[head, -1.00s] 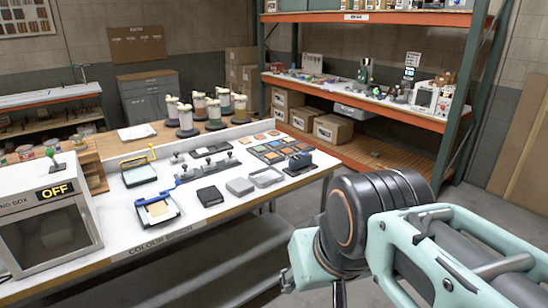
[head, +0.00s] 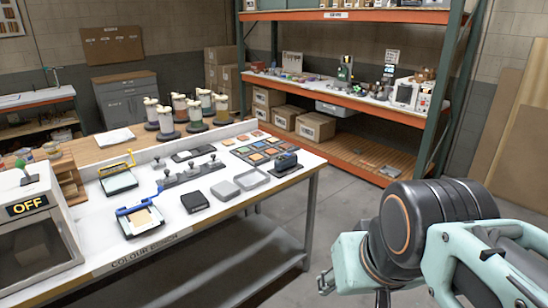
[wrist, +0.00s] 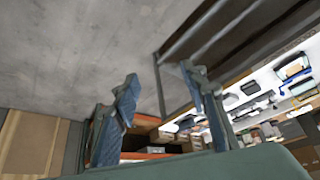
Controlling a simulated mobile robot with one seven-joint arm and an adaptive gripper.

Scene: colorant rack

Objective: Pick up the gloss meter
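A small dark device (head: 286,161) with a rounded body stands near the right end of the white bench (head: 235,215) in the head view. A flat black box (head: 194,201) lies near the bench's front edge. Either could be the gloss meter; I cannot tell which. My gripper (wrist: 162,90) shows two fingers spread wide apart with nothing between them in the wrist view. Bare floor and the bench's edge show past the fingers. In the head view my arm is at lower right, clear of the bench, and its fingers are mostly hidden or out of frame.
Colour swatches (head: 262,150), a weighted rack (head: 190,175) and a light box (head: 38,240) share the bench. Orange shelving (head: 345,98) stands behind. The floor right of the bench is clear.

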